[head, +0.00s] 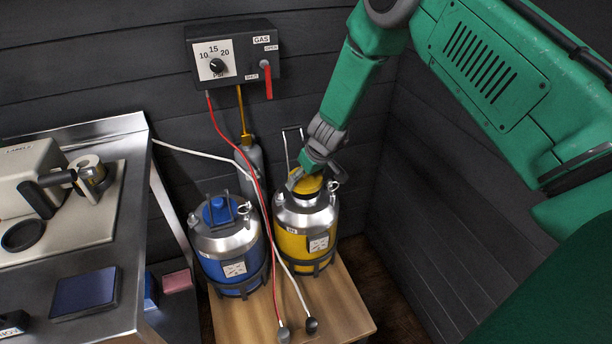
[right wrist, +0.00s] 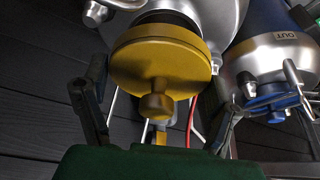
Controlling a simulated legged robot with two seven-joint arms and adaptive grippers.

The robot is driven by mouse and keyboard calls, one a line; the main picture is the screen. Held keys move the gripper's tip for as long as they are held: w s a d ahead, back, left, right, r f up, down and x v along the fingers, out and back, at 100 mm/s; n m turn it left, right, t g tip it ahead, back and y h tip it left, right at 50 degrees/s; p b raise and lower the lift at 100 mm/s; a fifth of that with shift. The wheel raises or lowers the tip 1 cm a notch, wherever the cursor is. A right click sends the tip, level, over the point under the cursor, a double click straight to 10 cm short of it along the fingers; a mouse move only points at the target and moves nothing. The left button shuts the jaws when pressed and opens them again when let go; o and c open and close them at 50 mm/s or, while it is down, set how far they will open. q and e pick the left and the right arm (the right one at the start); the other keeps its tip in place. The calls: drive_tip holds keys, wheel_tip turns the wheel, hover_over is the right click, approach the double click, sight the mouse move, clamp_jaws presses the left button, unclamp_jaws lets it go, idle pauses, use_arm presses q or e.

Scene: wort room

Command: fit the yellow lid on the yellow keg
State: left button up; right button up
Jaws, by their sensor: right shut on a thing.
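The yellow keg (head: 291,245) stands upright on a wooden stand, with a silver shoulder. The round yellow lid (head: 310,184) is at the keg's top, over its neck. In the right wrist view the lid (right wrist: 160,62) shows its flat face and knob, with a dark ring between it and the silver shoulder. Whether it is fully seated I cannot tell. My right gripper (head: 302,176) comes down from above and is shut on the lid; in the right wrist view its fingers (right wrist: 157,108) are on either side of the knob. My left gripper is not in view.
A blue keg (head: 228,262) stands left of the yellow keg on the wooden stand (head: 335,305). Red and white hoses hang in front of and between the kegs. A gas panel (head: 233,55) is on the wall. A metal counter (head: 135,185) is at left.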

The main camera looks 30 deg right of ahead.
drive_tip(key=shift+f, duration=0.35)
drive_tip(key=shift+s+f+b, duration=0.15)
drive_tip(key=shift+f+b, duration=0.1)
drive_tip(key=shift+b, duration=0.15)
idle(0.4)
drive_tip(key=shift+f+b, duration=0.9)
drive_tip(key=shift+f, duration=0.4)
idle(0.9)
idle(0.6)
drive_tip(key=o, duration=1.3)
drive_tip(key=shift+r+p, duration=2.9)
drive_tip(key=shift+r, duration=0.6)
